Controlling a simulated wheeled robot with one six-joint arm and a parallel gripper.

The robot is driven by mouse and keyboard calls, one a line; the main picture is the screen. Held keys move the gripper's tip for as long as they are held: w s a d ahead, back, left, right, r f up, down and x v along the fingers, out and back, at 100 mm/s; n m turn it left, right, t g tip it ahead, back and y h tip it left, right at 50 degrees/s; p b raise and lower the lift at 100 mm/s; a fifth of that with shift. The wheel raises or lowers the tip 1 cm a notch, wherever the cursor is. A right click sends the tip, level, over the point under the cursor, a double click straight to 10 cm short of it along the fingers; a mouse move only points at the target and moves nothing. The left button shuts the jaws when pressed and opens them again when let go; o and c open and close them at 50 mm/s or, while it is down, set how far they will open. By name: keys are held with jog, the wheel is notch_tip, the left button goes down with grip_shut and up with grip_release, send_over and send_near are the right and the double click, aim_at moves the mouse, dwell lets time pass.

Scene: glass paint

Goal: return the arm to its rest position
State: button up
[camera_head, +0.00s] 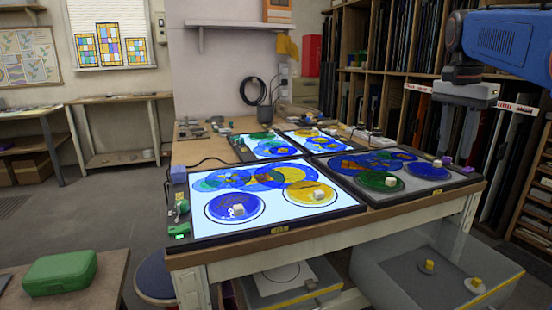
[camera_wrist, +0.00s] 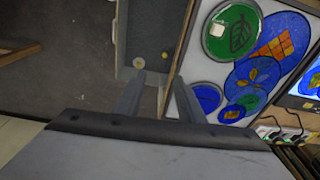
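My arm (camera_head: 505,40), blue and dark grey, reaches in from the upper right in the head view. My gripper (camera_head: 450,148) hangs from it, pointing down, above and behind the right end of the worktable (camera_head: 240,262). In the wrist view the two fingers of my gripper (camera_wrist: 158,80) stand apart with nothing between them but the floor and a bin edge beyond. The gripper is open and empty. It touches nothing that I can see.
Lit panels (camera_head: 345,205) and a dark panel (camera_head: 375,190) with coloured glass discs cover the worktable. A grey bin (camera_head: 375,280) stands below its right end. Racks of glass sheets (camera_head: 400,40) line the right wall. A green case (camera_head: 60,273) sits at front left.

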jog(key=s+a+f+n+t, duration=0.1)
jog(key=s+a+f+n, duration=0.3)
jog(key=s+f, duration=0.4)
jog(key=s+a+f+n+t, duration=0.1)
jog(key=s+a+f+n, duration=0.4)
jog(key=s+f, duration=0.3)
jog(key=s+a+f+n+t+y, duration=0.1)
jog(key=s+a+f+n, duration=0.3)
jog(key=f, duration=0.9)
jog(key=s+a+t, duration=0.1)
jog(key=s+a, duration=0.1)
jog(key=s, duration=0.2)
jog(key=shift+s, duration=0.15)
